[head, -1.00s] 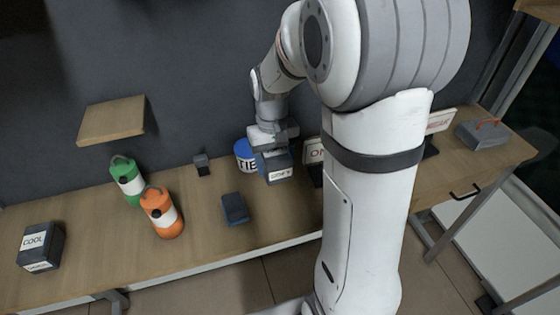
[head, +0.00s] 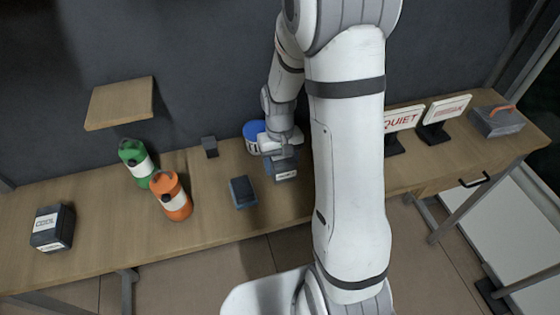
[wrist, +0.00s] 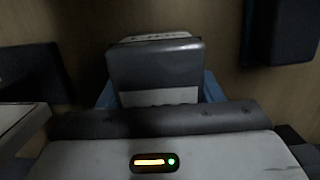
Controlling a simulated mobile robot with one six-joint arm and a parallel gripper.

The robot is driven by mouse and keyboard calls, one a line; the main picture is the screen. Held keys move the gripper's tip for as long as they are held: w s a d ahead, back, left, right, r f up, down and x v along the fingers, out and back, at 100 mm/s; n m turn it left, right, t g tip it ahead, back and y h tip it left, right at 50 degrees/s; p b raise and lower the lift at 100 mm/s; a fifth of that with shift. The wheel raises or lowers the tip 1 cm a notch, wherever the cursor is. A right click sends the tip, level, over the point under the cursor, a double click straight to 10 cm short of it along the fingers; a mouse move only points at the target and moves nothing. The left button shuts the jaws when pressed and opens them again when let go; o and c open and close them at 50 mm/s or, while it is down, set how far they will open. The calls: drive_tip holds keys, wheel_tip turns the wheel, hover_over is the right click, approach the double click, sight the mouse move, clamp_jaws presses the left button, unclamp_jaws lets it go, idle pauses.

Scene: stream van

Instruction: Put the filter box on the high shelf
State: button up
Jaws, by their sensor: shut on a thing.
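My gripper (head: 280,155) is over the back middle of the workbench, shut on a dark grey box with a white label (head: 286,173). I take it for the filter box, but the label is too small to read. In the wrist view the same box (wrist: 155,65) sits between the blue fingers, its pale label facing up. I cannot tell whether its underside touches the bench. The high shelf (head: 120,103) is a small wooden board on the dark wall at the left, and its top is empty.
A green bottle (head: 137,160) and an orange bottle (head: 171,196) stand below the shelf. A box marked COOL (head: 52,228) is far left. Signs (head: 402,120) stand right.

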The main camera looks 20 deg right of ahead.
drive_tip(key=shift+f, duration=0.1)
drive_tip(key=o, duration=1.1)
